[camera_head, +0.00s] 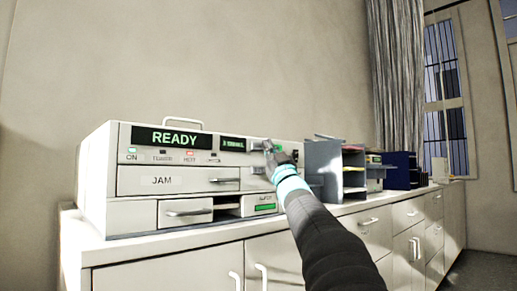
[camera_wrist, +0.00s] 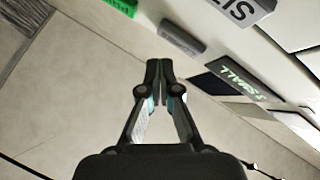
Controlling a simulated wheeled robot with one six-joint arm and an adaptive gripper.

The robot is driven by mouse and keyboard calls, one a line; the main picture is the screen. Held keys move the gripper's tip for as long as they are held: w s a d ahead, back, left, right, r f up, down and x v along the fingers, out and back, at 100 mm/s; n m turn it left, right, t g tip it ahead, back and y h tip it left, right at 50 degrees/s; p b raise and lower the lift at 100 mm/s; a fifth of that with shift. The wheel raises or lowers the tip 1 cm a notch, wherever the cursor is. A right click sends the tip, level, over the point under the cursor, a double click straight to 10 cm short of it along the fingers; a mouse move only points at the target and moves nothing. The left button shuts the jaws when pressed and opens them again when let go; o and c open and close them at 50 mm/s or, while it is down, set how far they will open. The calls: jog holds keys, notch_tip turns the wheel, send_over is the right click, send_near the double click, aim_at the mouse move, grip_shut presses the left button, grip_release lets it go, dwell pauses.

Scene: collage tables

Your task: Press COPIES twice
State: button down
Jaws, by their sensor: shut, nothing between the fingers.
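The white copier (camera_head: 112,180) stands on the counter with READY on its main display (camera_head: 165,137). A smaller display (camera_head: 232,144) beside it shows green text; in the wrist view this display (camera_wrist: 237,84) reads a digit and SMALL, rotated. My gripper (camera_head: 268,148) is shut and empty, in front of the panel right of the small display. In the wrist view my closed fingertips (camera_wrist: 159,66) point toward a grey button (camera_wrist: 183,38). A grey label (camera_wrist: 238,10) partly reads SIZ, and a green button (camera_wrist: 119,5) is at the top edge. No COPIES label is readable; contact cannot be told.
A JAM drawer (camera_head: 162,181) and a lower drawer (camera_head: 185,211) with handles are on the copier front. A grey paper sorter (camera_head: 322,168) and a dark blue box (camera_head: 400,168) stand to the right on the cabinet counter (camera_head: 180,240). My arm covers part of the counter.

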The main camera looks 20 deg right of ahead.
jog(key=shift+s+d+b, duration=0.2)
jog(key=shift+s+d, duration=0.05)
jog(key=shift+s, duration=0.45)
jog(key=shift+s+d+b, duration=0.25)
jog(key=shift+s, duration=0.4)
jog(key=shift+s+d+b, duration=0.2)
jog(key=shift+s+d, duration=0.05)
jog(key=shift+s, duration=0.45)
jog(key=shift+w, duration=0.1)
